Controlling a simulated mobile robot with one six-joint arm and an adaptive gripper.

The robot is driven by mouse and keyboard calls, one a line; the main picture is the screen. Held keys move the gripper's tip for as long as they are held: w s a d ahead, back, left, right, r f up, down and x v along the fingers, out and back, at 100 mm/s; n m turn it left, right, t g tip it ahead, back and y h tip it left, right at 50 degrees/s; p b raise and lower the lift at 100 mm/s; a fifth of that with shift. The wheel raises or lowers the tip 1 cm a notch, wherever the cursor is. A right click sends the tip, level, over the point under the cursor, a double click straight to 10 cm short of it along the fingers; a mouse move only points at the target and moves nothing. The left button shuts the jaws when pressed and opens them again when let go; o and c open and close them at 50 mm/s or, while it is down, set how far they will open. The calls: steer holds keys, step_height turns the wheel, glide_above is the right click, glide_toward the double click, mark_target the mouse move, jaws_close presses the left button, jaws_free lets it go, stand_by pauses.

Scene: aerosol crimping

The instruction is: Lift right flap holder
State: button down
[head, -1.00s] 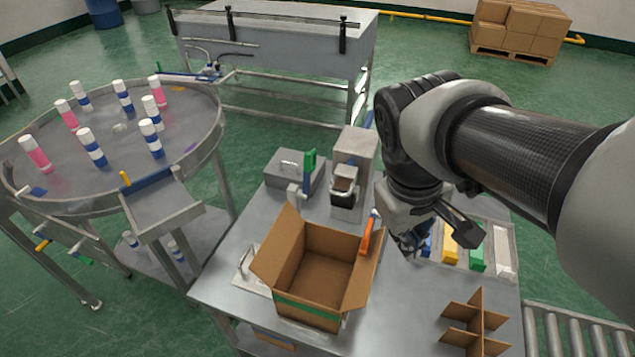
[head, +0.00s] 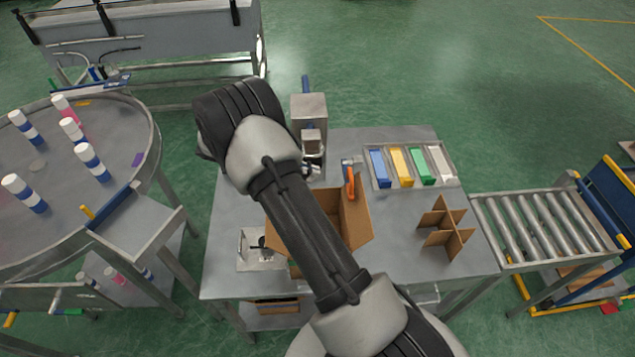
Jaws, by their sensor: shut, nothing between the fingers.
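An orange flap holder (head: 350,184), which I take to be the right one, stands at the back right edge of the open cardboard box (head: 355,218). Its lower end meets the box's back right corner. The box sits on the steel table, with its right flap folded outward.
A tray (head: 372,186) of blue, yellow, green and white blocks lies at the back right. A cardboard divider (head: 446,228) stands on the table (head: 400,275). A grey machine (head: 309,108) stands behind the box. A roller conveyor (head: 545,228) adjoins on the right, a round bottle table (head: 40,225) on the left.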

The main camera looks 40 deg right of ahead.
mark_target(351, 173)
steer(key=x, duration=1)
steer(key=shift+f, duration=0.3)
steer(key=shift+d+r, duration=0.1)
